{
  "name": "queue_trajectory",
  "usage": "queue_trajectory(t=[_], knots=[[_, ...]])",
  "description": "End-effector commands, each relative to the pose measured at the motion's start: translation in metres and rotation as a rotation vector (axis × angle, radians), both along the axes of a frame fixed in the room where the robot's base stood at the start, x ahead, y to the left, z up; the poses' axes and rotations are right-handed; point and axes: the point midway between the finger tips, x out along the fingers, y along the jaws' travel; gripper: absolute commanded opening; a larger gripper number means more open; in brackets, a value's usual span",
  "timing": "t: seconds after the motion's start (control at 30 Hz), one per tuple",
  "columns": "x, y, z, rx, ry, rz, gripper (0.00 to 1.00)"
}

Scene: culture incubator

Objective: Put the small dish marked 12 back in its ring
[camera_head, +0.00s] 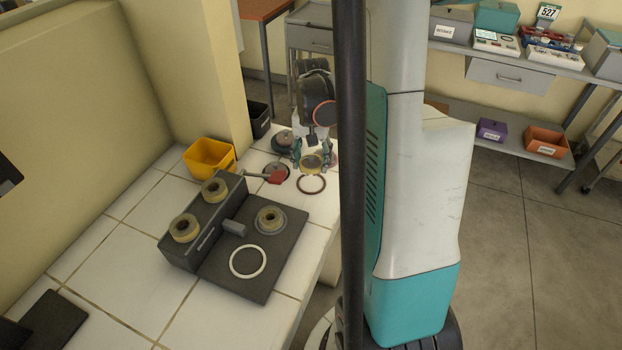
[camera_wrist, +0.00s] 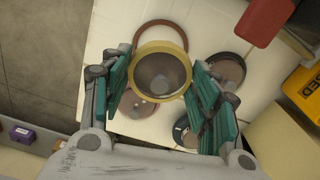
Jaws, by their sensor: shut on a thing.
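My gripper (camera_head: 312,157) is over the far end of the white tiled counter. It is shut on a small round dish with a yellowish rim (camera_wrist: 160,48), which also shows in the head view (camera_head: 311,163). The green fingers hold it from both sides, and it seems to be above the counter. No number can be read on it. A thin brown ring (camera_head: 311,184) lies flat and empty on the counter, just nearer than the gripper. In the wrist view the ring (camera_wrist: 138,34) is partly hidden behind the held dish.
Several dark round dishes (camera_wrist: 226,68) lie close by, with a red-ended object (camera_head: 276,177) and a yellow bin (camera_head: 209,156) to the left. Nearer stands a dark block unit (camera_head: 222,222) with tan-ringed pieces and a white ring (camera_head: 248,275) on its plate.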

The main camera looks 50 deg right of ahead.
Motion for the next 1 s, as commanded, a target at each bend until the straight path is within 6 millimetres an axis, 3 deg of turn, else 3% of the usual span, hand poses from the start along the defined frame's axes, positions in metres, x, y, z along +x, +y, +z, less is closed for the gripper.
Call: queue_trajectory(t=[0.1,0.3,0.53,0.97,1.0], knots=[[0.0,0.0,-0.016,0.0,0.0,0.0,0.27],[0.0,0.0,-0.026,0.0,0.0,0.0,0.27],[0.0,0.0,-0.059,0.0,0.0,0.001,0.27],[0.0,0.0,-0.065,0.0,0.0,0.0,0.27],[0.0,0.0,-0.064,0.0,0.0,0.0,0.62]])
